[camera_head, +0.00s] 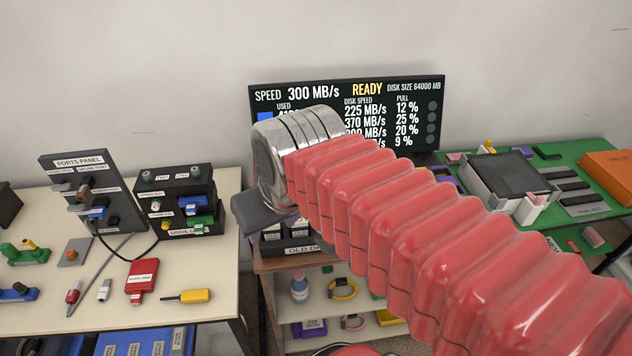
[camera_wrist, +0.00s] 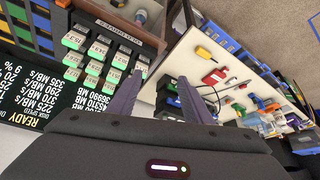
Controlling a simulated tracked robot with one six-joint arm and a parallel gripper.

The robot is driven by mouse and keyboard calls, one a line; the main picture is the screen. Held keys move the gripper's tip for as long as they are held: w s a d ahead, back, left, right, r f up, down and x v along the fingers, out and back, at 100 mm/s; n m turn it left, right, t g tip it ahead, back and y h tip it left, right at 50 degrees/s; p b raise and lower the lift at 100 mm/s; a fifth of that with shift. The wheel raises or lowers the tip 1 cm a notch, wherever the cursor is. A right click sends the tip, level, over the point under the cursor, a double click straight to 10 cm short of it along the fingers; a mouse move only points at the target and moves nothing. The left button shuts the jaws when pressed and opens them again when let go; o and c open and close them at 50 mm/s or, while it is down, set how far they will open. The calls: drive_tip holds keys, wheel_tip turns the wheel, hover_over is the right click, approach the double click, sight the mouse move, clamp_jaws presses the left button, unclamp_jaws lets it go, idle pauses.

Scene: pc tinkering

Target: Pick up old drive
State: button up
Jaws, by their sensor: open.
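A dark rack labelled for old drives (camera_wrist: 108,22) fills the upper left of the wrist view. In the head view the rack (camera_head: 300,250) is mostly hidden behind my gripper and red arm. My gripper (camera_wrist: 160,76) is open, its two purple-grey fingers apart with nothing between them. The left finger appears close to the rack's lower-right drives in the wrist view; contact cannot be told. In the head view its dark body (camera_head: 262,212) is above the rack.
A screen (camera_head: 420,100) reading READY stands behind my arm. A cream table (camera_head: 60,315) on the left holds a ports panel (camera_head: 85,170), a dark drive box (camera_head: 180,195) and a red drive (camera_head: 142,277). A green table (camera_head: 590,155) is at right.

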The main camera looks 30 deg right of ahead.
drive_tip(key=w+d+f+m+g, duration=0.1)
drive_tip(key=w+d+m+g, duration=0.25)
drive_tip(key=w+d, duration=1.55)
drive_tip(key=shift+m+g, duration=0.65)
drive_tip(key=shift+g, duration=0.2)
drive_tip(key=w+d+f, duration=0.4)
drive_tip(key=d, duration=0.1)
drive_tip(key=w+d+f, duration=0.2)
drive_tip(key=d+f, duration=0.1)
drive_tip(key=shift+w+d, duration=0.1)
drive_tip(key=shift+w, duration=0.25)
wheel_tip(320, 180, down, 8)
drive_tip(key=shift+r, duration=0.1)
drive_tip(key=shift+f, duration=0.4)
drive_tip(key=shift+f, duration=0.1)
